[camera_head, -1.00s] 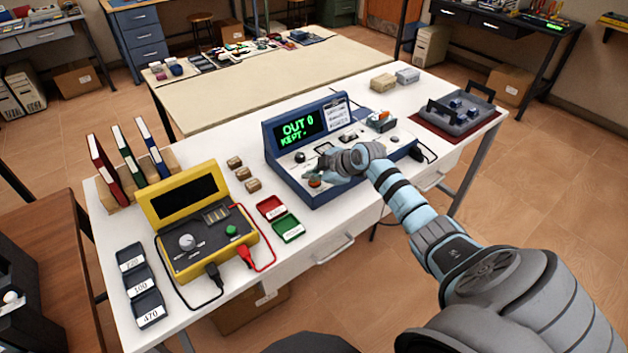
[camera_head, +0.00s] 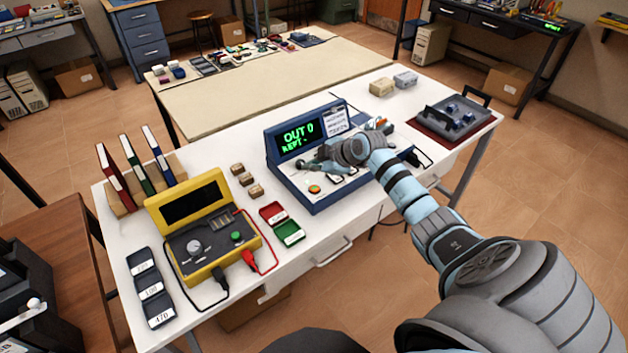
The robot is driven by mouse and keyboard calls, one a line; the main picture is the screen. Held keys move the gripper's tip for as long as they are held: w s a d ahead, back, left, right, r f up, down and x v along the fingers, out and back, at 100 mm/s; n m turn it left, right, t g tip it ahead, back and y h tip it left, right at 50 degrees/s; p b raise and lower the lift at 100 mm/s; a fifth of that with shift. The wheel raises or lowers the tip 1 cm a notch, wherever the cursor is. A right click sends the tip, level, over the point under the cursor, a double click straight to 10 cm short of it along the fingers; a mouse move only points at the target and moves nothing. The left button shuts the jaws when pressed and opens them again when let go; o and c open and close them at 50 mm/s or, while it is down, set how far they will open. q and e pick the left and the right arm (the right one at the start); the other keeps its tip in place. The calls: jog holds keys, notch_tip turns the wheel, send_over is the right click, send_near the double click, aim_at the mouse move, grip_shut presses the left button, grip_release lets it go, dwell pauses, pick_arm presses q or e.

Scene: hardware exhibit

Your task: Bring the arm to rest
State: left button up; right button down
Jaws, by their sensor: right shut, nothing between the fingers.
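My right arm (camera_head: 438,232) comes in from the lower right and reaches over the white table. Its gripper (camera_head: 306,167) is over the panel of the blue console (camera_head: 328,190), with its fingers pointing left. The gripper is shut and empty. The wrist hides part of the panel, so I cannot tell whether the fingers touch it. The console screen (camera_head: 299,137) reads "OUT 0" and "KEPT -" in green. A round coloured button (camera_head: 314,189) shows on the panel below the gripper. My left gripper is not in view.
A yellow tester (camera_head: 203,228) with leads stands left of the console. Red and green trays (camera_head: 288,232) and small brown blocks (camera_head: 246,179) lie between them. A grey tray (camera_head: 458,117) with handles is at the right end.

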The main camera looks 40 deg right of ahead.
jog(key=shift+f, duration=0.15)
jog(key=s+a+f+m+g, duration=0.2)
jog(key=s+a+f+g, duration=0.1)
jog(key=s+a+f, duration=0.85)
jog(key=s+a+r+m+g+h, duration=0.1)
jog(key=s+a+r+m, duration=0.2)
jog(key=s, duration=0.8)
jog(key=s+a+r+m+g+h, duration=0.1)
jog(key=s+a+m, duration=0.25)
jog(key=s, duration=0.75)
notch_tip(320, 180, down, 20)
jog(key=s+d+m+g, duration=0.2)
jog(key=s+d, duration=0.1)
jog(key=s+f, duration=1.2)
jog(key=s, duration=0.1)
jog(key=shift+s+d+f+g, duration=0.15)
jog(key=shift+s+g, duration=0.05)
jog(key=shift+g, duration=0.2)
